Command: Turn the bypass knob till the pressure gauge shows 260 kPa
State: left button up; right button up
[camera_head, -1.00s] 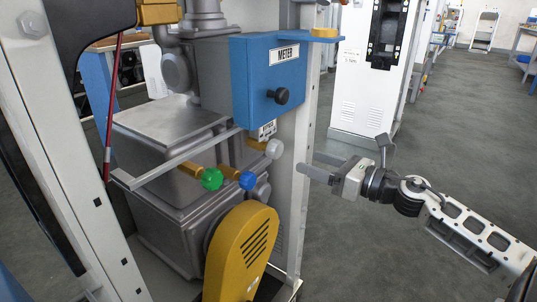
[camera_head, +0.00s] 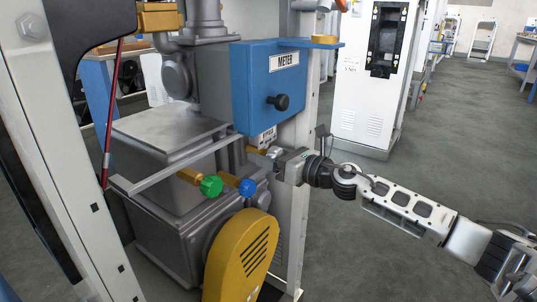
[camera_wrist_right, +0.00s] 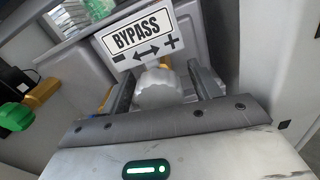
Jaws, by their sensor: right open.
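The bypass knob (camera_wrist_right: 157,88) is light grey and ribbed, under a BYPASS label (camera_wrist_right: 140,36) with minus, a double arrow and plus. In the right wrist view it sits between the two fingers of my right gripper (camera_wrist_right: 160,90), which is open around it. Whether the fingers touch it I cannot tell. In the head view the right gripper (camera_head: 275,158) is at the frame's upright and hides the knob; part of the label (camera_head: 265,138) shows above it. The pressure gauge's dial is not in view. My left gripper is not in view.
A yellow guard (camera_head: 240,255) is below. Open floor lies to the right.

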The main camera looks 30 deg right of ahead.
jog(key=c, duration=1)
